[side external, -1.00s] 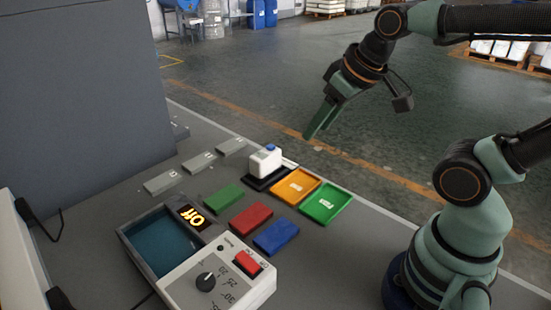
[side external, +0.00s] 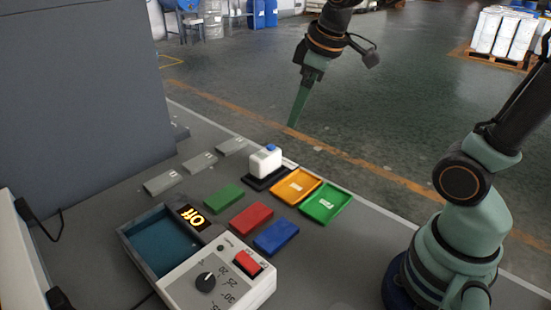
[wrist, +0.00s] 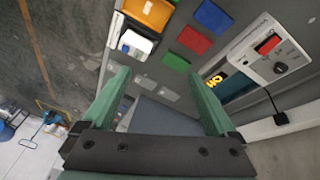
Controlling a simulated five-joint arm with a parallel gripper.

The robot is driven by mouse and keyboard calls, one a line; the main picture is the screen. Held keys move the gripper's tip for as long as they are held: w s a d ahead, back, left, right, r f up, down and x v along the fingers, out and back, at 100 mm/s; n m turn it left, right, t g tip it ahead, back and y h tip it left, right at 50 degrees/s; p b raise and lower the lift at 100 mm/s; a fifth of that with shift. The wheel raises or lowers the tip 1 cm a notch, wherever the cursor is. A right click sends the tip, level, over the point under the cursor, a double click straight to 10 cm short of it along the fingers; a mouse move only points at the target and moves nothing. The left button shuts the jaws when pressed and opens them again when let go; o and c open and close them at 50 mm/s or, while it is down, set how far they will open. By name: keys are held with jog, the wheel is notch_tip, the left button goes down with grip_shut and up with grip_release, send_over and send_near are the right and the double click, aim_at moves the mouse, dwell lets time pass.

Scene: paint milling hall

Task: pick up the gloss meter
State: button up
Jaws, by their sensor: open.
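The gloss meter appears to be the small white block with a blue button (side external: 264,161), standing on a black base at the far side of the grey bench. It also shows in the wrist view (wrist: 138,45), up and left of centre, beyond the tip of the left finger. My gripper (side external: 291,125) hangs pointing down, higher than the block and apart from it. In the wrist view my gripper (wrist: 160,75) has its two green fingers spread wide with nothing between them.
An orange tray (side external: 284,195) and a green tray (side external: 340,191) lie right of the block. Green (side external: 224,197), red (side external: 240,224) and blue (side external: 265,246) slabs lie nearer. A bath with a control panel (side external: 235,291) stands in front. Several grey plates (side external: 165,183) lie left.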

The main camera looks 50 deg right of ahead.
jog(key=w+d+f+n+g, duration=0.2)
jog(key=w+n, duration=0.4)
jog(key=w, duration=0.2)
jog(key=n+g, duration=0.2)
jog(key=n, duration=0.5)
send_over(265, 152)
notch_tip(265, 152, down, 8)
notch_tip(265, 152, down, 12)
jog(key=shift+s+f, duration=0.1)
jog(key=shift+f, duration=0.1)
grip_shut()
